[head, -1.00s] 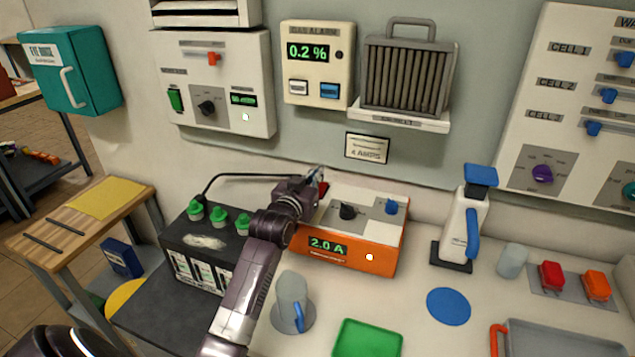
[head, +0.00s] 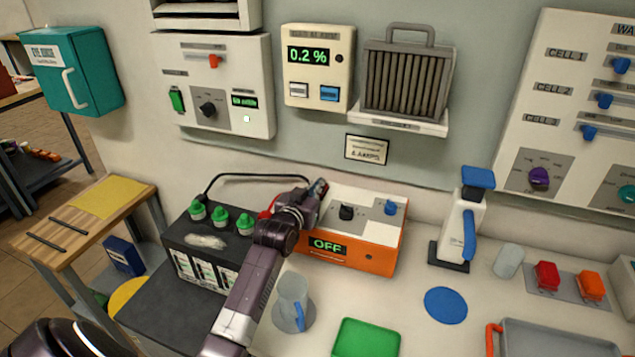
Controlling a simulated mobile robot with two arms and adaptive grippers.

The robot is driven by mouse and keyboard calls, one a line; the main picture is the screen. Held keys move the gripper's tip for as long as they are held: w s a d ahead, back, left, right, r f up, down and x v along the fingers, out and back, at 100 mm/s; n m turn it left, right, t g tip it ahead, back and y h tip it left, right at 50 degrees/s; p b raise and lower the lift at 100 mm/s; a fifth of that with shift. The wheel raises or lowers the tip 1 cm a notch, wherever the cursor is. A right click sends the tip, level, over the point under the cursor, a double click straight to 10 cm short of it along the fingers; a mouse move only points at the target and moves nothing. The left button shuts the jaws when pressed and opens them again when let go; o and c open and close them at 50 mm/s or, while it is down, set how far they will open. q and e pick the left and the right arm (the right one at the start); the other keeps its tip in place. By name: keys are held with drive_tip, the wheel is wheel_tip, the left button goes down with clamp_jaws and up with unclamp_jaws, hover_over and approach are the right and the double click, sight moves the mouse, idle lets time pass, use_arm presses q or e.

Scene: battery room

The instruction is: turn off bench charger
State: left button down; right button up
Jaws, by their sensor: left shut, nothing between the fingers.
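The bench charger (head: 375,258) is an orange and white box on the bench. Its display (head: 327,246) reads OFF, and the small lamp on its front is dark. A black knob (head: 346,212) and a blue knob (head: 390,208) sit on its top panel. My left gripper (head: 319,188) is at the charger's back left top corner, shut and empty. A bit of red shows beside my left wrist; my arm hides the left part of the charger's top. My right gripper is not in view.
A dark battery (head: 205,243) with green caps stands left of the charger, a cable running behind. A grey mug (head: 293,290) and a green tray (head: 366,338) are in front. A white bottle (head: 462,225) with blue handle stands right. A gas alarm (head: 317,67) hangs above.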

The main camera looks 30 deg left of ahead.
use_arm(q)
drive_tip(key=shift+w+r+p, duration=0.1)
drive_tip(key=shift+r+p, duration=0.35)
drive_tip(key=r+p, duration=0.1)
drive_tip(key=r, duration=0.1)
drive_tip(key=r+p, duration=0.1)
drive_tip(key=p, duration=0.1)
drive_tip(key=shift+w+a+r, duration=0.1)
drive_tip(key=shift+w+r, duration=0.1)
drive_tip(key=shift+r, duration=0.2)
drive_tip(key=shift+s+f+b, duration=0.3)
drive_tip(key=shift+s+b, duration=0.05)
drive_tip(key=shift+s, duration=0.35)
drive_tip(key=v, duration=0.2)
drive_tip(key=r+b+v, duration=0.1)
drive_tip(key=v, duration=0.4)
drive_tip(key=shift+r, duration=0.3)
drive_tip(key=shift+s+d+r, duration=0.25)
drive_tip(key=shift+s+d, duration=0.05)
drive_tip(key=shift+s, duration=0.3)
